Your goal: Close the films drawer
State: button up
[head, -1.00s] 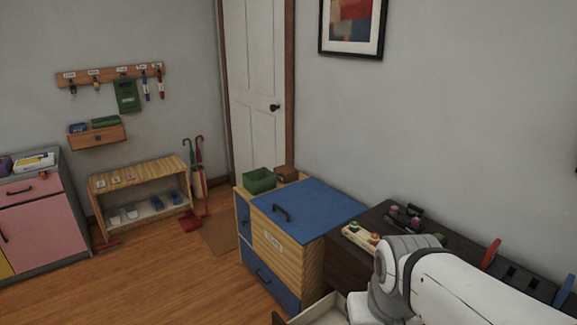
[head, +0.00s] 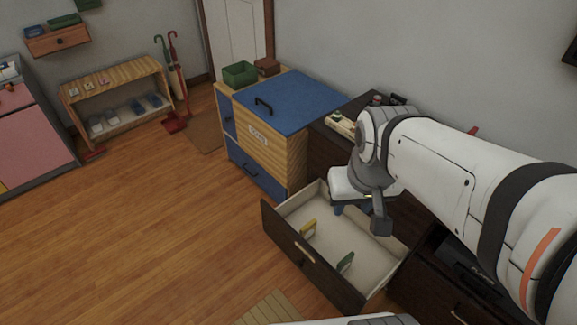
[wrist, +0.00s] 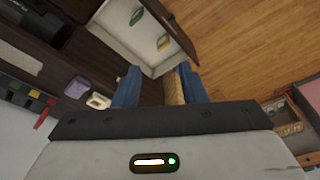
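A dark-fronted drawer (head: 302,256) with a pale interior stands pulled out of the dark cabinet (head: 318,150). I cannot read a label on it, so I cannot tell if it is the films drawer. A yellow piece (head: 309,228) and a green piece (head: 345,262) stand inside. The open drawer also shows at the top of the wrist view (wrist: 181,33). My gripper (head: 342,209) is above the drawer's back left part in the head view, partly hidden by my wrist. In the wrist view its blue fingers (wrist: 158,84) are apart, with no held thing visible between them.
A wooden chest with a blue lid (head: 305,97) stands left of the cabinet, close to the open drawer. A low shelf (head: 115,105) and a pink-doored unit (head: 35,135) are farther left. The wooden floor (head: 150,220) in front is clear, with a striped mat (head: 268,310) at the bottom.

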aim_at(376, 258)
jog(key=z, duration=0.1)
jog(key=k, duration=0.5)
jog(key=u, duration=1.1)
jog(key=i, duration=0.6)
jog(key=z, duration=0.05)
